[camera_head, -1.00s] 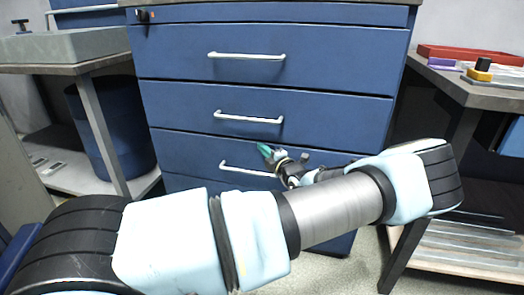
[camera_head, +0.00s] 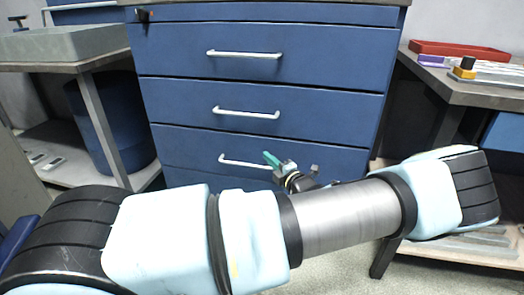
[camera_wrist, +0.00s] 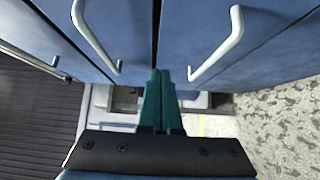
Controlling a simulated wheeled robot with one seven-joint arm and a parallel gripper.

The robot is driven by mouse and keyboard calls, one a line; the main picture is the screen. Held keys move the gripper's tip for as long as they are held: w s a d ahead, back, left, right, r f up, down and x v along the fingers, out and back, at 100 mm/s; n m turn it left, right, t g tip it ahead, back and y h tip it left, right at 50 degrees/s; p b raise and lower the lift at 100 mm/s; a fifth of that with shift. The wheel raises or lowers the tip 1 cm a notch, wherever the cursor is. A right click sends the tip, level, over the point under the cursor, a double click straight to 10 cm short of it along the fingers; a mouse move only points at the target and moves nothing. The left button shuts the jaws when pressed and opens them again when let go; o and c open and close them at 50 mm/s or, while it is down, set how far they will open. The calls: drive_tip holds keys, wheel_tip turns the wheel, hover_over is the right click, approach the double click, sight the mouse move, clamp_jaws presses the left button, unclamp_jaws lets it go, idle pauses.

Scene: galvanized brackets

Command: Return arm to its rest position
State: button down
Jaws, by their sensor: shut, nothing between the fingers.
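My gripper (camera_head: 270,159) shows in the head view as green fingers in front of the blue drawer cabinet (camera_head: 262,95), close to the right end of its third handle from the top. In the wrist view its two green fingers (camera_wrist: 161,78) lie together with nothing between them. Blue fronts with white handles stand to either side of the fingers there. The fingers appear apart from the handles. My arm crosses the lower part of the head view and hides the cabinet's bottom.
A left bench (camera_head: 75,62) carries a grey tray (camera_head: 62,46); a dark blue bin (camera_head: 115,122) stands beneath. A right bench (camera_head: 465,92) holds a red tray (camera_head: 460,50) and a yellow-and-black item (camera_head: 465,68). Speckled floor (camera_head: 345,270) shows below my arm.

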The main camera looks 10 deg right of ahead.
drive_tip(key=s+a+n+g+y, duration=0.2)
drive_tip(key=a+n+g+y, duration=0.15)
drive_tip(key=a+n, duration=0.35)
drive_tip(key=s+a+n+g+y, duration=0.2)
drive_tip(key=a+n+g, duration=0.35)
drive_tip(key=a, duration=0.25)
drive_tip(key=s+a+r+n+g+h, duration=0.4)
drive_tip(key=s+a+n+g, duration=0.45)
drive_tip(key=n, duration=1.05)
drive_tip(key=s+a+r+n+h+p, duration=0.1)
drive_tip(key=r+n+h+p, duration=0.1)
drive_tip(key=r+n+p, duration=0.4)
drive_tip(key=s+a+r+n+t+h+p, duration=0.1)
drive_tip(key=r+n+p, duration=0.5)
drive_tip(key=r, duration=1)
drive_tip(key=s+a+r+n+t+h+p, duration=0.1)
drive_tip(key=r+n+h+p, duration=0.3)
drive_tip(key=r+p, duration=0.6)
drive_tip(key=shift+s+a+r+n+p, duration=0.4)
drive_tip(key=shift+s+r+n, duration=0.25)
drive_tip(key=shift+n, duration=0.3)
drive_tip(key=shift+w, duration=0.1)
